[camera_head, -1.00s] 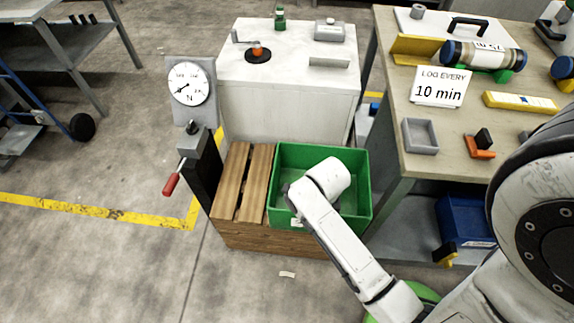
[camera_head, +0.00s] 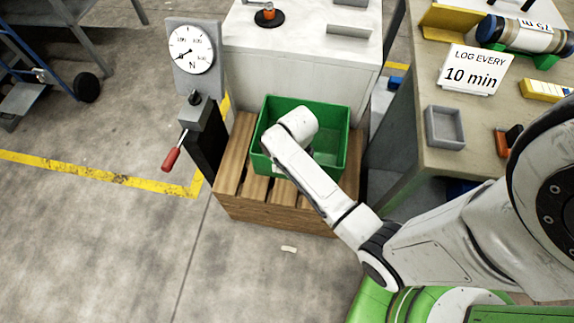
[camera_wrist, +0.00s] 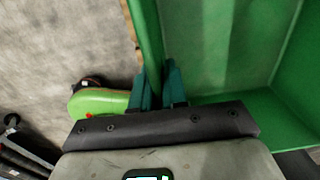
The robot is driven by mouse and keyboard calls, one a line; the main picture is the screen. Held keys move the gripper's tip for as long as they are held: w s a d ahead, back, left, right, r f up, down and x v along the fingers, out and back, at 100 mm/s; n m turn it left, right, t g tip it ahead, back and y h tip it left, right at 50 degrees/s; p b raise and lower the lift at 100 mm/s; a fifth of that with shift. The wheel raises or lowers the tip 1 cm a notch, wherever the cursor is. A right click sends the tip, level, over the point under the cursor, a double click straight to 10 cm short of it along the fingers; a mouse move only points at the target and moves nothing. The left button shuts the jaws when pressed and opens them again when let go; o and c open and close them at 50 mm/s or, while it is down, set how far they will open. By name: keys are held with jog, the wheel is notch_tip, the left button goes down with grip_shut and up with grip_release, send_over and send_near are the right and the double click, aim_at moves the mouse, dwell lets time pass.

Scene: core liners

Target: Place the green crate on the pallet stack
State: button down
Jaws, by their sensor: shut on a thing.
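The green crate (camera_head: 331,124) is empty and open at the top. In the head view it stands upright over the back and middle part of the wooden pallet stack (camera_head: 270,208), with bare slats at its left and in front. I cannot tell whether its base touches the slats. My gripper (camera_wrist: 157,82) is shut on the crate's wall in the wrist view, one teal finger on each side of it. The crate's inside (camera_wrist: 232,50) fills the right of that view. In the head view my arm hides the fingers and part of the crate's near wall.
A dial gauge (camera_head: 192,48) on a post with a red-handled lever (camera_head: 171,158) stands left of the pallet. A white cabinet (camera_head: 300,70) stands close behind it. A workbench (camera_head: 450,180) with a grey tray (camera_head: 445,127) is at the right.

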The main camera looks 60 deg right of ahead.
jog(key=w+f, duration=0.3)
jog(key=shift+w+d+f+b, duration=0.15)
jog(key=shift+d+f+b, duration=0.1)
jog(key=shift+f+b, duration=0.15)
jog(key=shift+w+f+b, duration=0.15)
jog(key=shift+f+b, duration=0.25)
jog(key=shift+f, duration=1.35)
jog(key=c, duration=1.1)
grip_release()
jog(key=shift+f, duration=0.1)
jog(key=shift+c, duration=0.2)
